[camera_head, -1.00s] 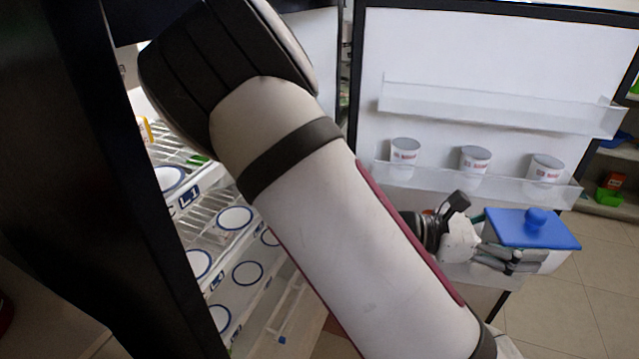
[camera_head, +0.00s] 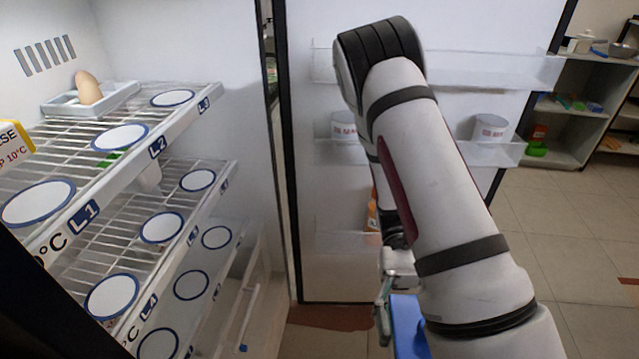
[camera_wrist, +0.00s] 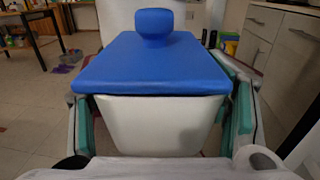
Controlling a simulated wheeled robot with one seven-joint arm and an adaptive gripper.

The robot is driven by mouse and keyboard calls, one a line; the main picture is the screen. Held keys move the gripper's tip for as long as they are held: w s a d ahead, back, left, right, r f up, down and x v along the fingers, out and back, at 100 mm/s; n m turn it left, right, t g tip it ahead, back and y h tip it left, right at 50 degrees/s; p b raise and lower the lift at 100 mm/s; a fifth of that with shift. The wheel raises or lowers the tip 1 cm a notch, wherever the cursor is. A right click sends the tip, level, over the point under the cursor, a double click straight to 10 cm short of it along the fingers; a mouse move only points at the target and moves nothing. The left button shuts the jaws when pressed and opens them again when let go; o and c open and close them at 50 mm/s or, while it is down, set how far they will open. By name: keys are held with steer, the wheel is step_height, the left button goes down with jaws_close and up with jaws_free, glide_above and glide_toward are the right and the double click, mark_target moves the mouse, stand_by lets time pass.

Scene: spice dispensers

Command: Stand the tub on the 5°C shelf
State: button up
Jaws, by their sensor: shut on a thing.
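The tub has a white body (camera_wrist: 155,122) and a blue lid with a round knob (camera_wrist: 155,68). In the wrist view it sits level between the two fingers of my gripper (camera_wrist: 160,115), which is shut on its sides. In the head view only part of the blue lid (camera_head: 408,325) shows at the bottom, mostly hidden by my arm. The open fridge at left has an upper wire shelf (camera_head: 60,160) with round pads marked L1, L2 and L3, and a lower wire shelf (camera_head: 130,235) with more pads. A shelf label ends in "°C"; its number is cut off.
An egg (camera_head: 88,88) sits in a white tray (camera_head: 120,98) at the back of the upper shelf. A yellow card (camera_head: 14,138) reading "10°C" stands at the left edge. The open fridge door (camera_head: 330,265) holds white cups (camera_head: 489,127). Several shelf pads are bare.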

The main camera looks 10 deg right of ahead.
steer(key=w+a+r+m+t+y+b, duration=0.1)
steer(key=w+a+m+t+y, duration=0.3)
steer(key=a, duration=0.4)
steer(key=w+a+r+m+t+y+b, duration=0.1)
steer(key=w+a+m+t+y, duration=0.15)
steer(key=a+y, duration=0.45)
steer(key=w+a+r+m+t+y+b, duration=0.1)
steer(key=w+a+r+m+t, duration=0.3)
steer(key=w+a+t, duration=0.15)
steer(key=w+a+r+m+t+y+b, duration=0.1)
steer(key=w+a+r+m+t+b, duration=0.1)
steer(key=w+a+r+m+t, duration=0.4)
steer(key=w+a+f+n+g+b, duration=0.1)
steer(key=w+a+b, duration=0.15)
steer(key=a, duration=0.75)
steer(key=w+a+f+n+b, duration=0.1)
steer(key=w+a, duration=0.3)
steer(key=a, duration=0.5)
steer(key=shift+s+a+f+b, duration=0.15)
steer(key=shift+f+b, duration=0.45)
steer(key=shift+f, duration=0.9)
steer(key=shift+s+a+f+b, duration=0.1)
steer(key=shift+f+b, duration=0.5)
steer(key=shift+f, duration=0.85)
steer(key=shift+w, duration=0.1)
steer(key=shift+f, duration=0.15)
steer(key=o, duration=1.5)
steer(key=shift+o, duration=0.2)
